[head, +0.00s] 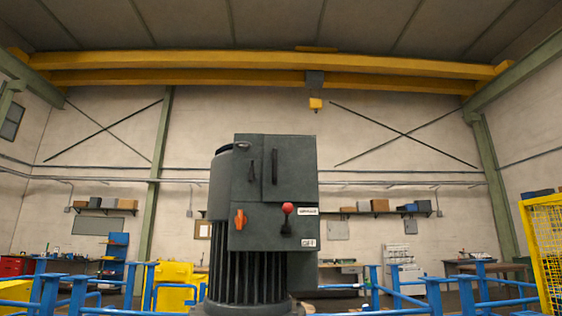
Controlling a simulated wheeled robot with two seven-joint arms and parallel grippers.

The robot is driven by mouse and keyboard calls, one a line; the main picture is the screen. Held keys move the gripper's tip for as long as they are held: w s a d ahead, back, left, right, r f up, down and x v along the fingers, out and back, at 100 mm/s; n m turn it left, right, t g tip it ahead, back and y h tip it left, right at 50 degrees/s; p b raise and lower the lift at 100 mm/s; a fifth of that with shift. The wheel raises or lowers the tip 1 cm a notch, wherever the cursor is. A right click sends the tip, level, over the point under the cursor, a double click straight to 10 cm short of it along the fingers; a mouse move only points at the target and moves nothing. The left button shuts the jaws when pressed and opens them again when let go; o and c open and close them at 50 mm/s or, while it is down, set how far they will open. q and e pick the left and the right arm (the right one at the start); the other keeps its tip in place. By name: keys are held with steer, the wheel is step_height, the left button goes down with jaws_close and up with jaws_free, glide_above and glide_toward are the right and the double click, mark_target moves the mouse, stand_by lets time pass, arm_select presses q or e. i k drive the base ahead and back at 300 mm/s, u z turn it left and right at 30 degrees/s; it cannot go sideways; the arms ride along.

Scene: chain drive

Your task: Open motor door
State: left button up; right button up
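The motor (246,281) stands upright in the middle of the head view, dark grey with vertical fins. A dark grey box on its front carries a door (289,167) at the upper part, with a black vertical handle (274,167). The door appears closed. A second black handle or latch (251,171) is to its left. Below are an orange switch (239,219) and a red-knobbed lever (287,209) beside small white labels, one reading OFF (308,243). Neither of my grippers is in view.
Blue railings (437,295) run along the bottom on both sides of the motor. A yellow mesh guard (544,250) stands at the right edge. A yellow overhead crane (270,68) with a hook block (315,104) hangs above. Workbenches and shelves line the back wall.

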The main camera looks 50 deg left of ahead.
mark_target(290, 173)
steer(key=i, duration=1.15)
steer(key=u, duration=1.8)
